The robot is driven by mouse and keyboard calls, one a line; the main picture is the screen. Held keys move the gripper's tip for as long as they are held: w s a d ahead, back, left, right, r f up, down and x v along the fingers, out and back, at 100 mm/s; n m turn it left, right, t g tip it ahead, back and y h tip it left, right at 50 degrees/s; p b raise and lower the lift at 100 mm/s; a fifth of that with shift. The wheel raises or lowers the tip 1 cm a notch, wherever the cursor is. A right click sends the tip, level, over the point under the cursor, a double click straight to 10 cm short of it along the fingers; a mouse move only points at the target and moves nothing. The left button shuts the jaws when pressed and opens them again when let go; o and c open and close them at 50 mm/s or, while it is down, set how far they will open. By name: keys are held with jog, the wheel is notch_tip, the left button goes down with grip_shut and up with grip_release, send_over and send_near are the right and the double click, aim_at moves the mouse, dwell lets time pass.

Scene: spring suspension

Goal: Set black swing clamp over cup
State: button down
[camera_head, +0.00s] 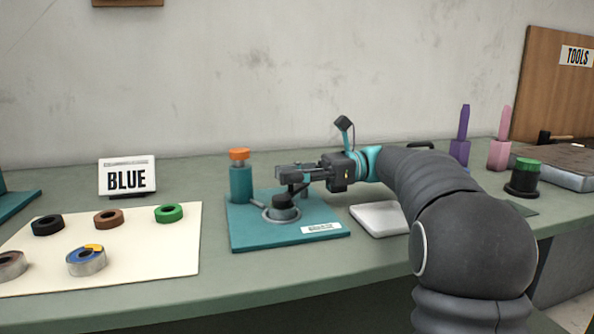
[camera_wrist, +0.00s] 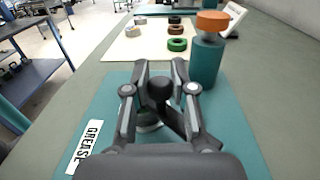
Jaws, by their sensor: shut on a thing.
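The teal fixture base (camera_head: 245,236) lies on the bench and carries a round metal-rimmed cup (camera_head: 267,216). The black swing clamp (camera_head: 284,201) shows as a dark piece over the cup, with an arm rising toward my fingers. My gripper (camera_head: 284,175) reaches in from the right above the cup. In the wrist view my gripper (camera_wrist: 163,68) is shut on the clamp's round black knob (camera_wrist: 160,88), and a dark bar slants down to the right. The cup's pale rim (camera_wrist: 148,127) is partly hidden by the fingers. I cannot tell whether the clamp touches the cup.
A teal post with an orange cap (camera_head: 240,154) stands at the base's back left. A cream mat (camera_head: 150,262) with several coloured rings lies left, before a BLUE sign (camera_head: 127,177). A white block (camera_head: 378,218) sits right of the base. A green-topped jar (camera_head: 525,178) stands farther right.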

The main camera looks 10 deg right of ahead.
dwell(0.4)
jog(key=c, duration=0.9)
grip_release()
jog(key=shift+c, duration=0.2)
notch_tip(320, 180, up, 10)
